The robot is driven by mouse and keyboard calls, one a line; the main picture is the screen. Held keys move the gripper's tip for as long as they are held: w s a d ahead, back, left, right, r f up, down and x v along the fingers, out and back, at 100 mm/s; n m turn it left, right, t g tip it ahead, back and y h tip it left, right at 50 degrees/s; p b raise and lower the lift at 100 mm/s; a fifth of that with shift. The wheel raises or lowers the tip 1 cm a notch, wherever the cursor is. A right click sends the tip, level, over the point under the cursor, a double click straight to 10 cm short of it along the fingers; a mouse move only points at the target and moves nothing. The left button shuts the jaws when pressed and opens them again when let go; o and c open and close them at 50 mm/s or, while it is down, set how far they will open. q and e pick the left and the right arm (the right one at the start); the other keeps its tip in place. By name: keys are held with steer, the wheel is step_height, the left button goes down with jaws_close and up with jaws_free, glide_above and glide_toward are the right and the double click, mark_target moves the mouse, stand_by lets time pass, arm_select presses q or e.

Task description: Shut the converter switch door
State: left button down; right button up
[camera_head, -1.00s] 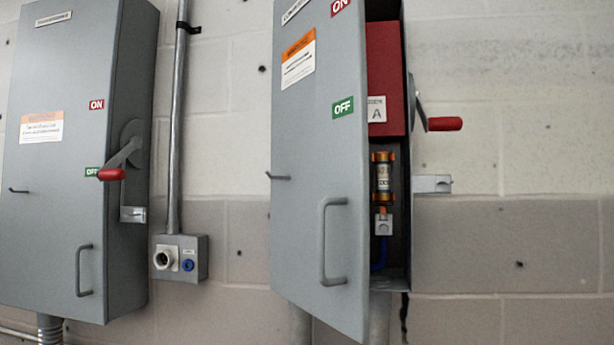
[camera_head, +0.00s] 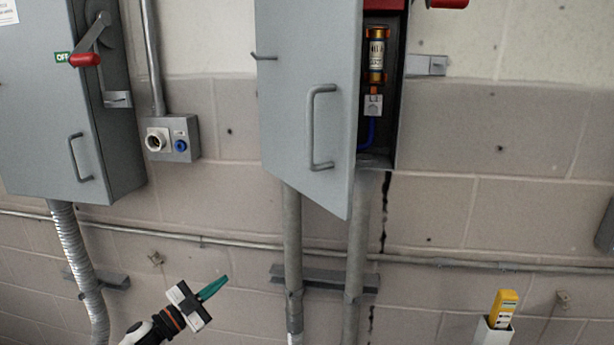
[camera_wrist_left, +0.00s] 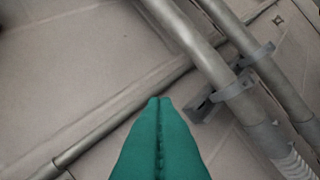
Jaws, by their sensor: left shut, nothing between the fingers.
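The switch door (camera_head: 308,110) is a grey panel with a bar handle (camera_head: 319,127), on the right-hand switch box in the head view. It stands partly open, swung out from the box's right side. Through the gap show a fuse (camera_head: 376,55), a blue wire and part of a red block. My left gripper (camera_head: 213,289) is low in the head view, below and left of the door and apart from it. Its green fingers are shut and empty; they also show in the left wrist view (camera_wrist_left: 158,140), facing the wall and conduits. My right gripper is not in view.
A second grey switch box (camera_head: 40,130) with a red-tipped lever hangs at the left, its door shut. A small outlet box (camera_head: 172,138) sits between. Conduits (camera_head: 292,250) run below the door. A yellow tester (camera_head: 502,308) stands in a white holder at lower right.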

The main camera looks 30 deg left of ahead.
arm_select(q)
steer(key=s+d+r+m+g+h+p, duration=0.1)
steer(key=d+r+m+g+h, duration=0.3)
steer(key=r, duration=0.6)
steer(key=s+d+r+m+t+h+p, duration=0.1)
steer(key=d+r+m+h, duration=0.1)
steer(key=r+m+h, duration=0.6)
steer(key=s+d+r+m+g, duration=0.3)
steer(key=d+r+g, duration=0.1)
steer(key=r, duration=0.4)
steer(key=m+g+p, duration=0.6)
steer(key=g+p, duration=0.1)
steer(key=p, duration=0.1)
glide_toward(336, 197)
steer(key=d, duration=0.5)
steer(key=shift+w+d+f+h, duration=0.15)
steer(key=shift+w+d, duration=0.1)
steer(key=shift+w, duration=0.2)
steer(key=shift+w+d+f+h, duration=0.1)
steer(key=shift+w+d+h, duration=0.1)
steer(key=shift+w, duration=0.3)
steer(key=shift+w+a, duration=0.15)
